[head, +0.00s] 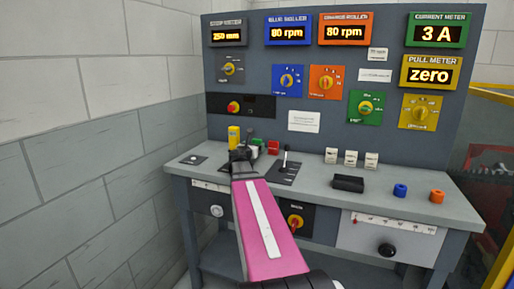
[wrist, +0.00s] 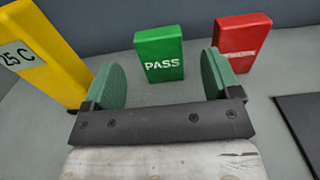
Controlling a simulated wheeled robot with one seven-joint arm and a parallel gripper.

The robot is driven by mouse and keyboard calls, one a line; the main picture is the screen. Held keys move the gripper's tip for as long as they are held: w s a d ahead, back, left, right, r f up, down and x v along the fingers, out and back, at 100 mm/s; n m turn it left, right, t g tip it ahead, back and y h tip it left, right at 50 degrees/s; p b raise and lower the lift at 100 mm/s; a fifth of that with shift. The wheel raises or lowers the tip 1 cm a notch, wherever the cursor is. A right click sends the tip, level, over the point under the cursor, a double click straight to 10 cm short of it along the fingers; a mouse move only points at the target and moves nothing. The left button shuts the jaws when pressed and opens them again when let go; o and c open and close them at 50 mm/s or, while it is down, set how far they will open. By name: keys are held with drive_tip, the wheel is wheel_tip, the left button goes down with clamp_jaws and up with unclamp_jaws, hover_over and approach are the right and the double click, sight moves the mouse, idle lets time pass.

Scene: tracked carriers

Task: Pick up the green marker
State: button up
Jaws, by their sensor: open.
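The green marker (wrist: 160,53) is a small upright green block with the word PASS on its face. It stands on the grey bench top, just beyond my gripper (wrist: 160,82) in the wrist view. My gripper is open and empty. Its two green finger pads stand to the left and right of the block's near side, with a strip of bench visible between gripper and block. In the head view the green marker (head: 258,144) shows partly behind my gripper (head: 243,154), at the left part of the bench.
A yellow block (wrist: 42,52) marked 25 C stands close by my left finger. A red block (wrist: 243,44) stands right of the green marker. A dark plate with a lever (head: 285,170) lies to the right. Behind rises the control panel (head: 300,95).

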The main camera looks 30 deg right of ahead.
sight(256, 143)
drive_tip(key=shift+x, duration=3.45)
drive_tip(key=c, duration=1)
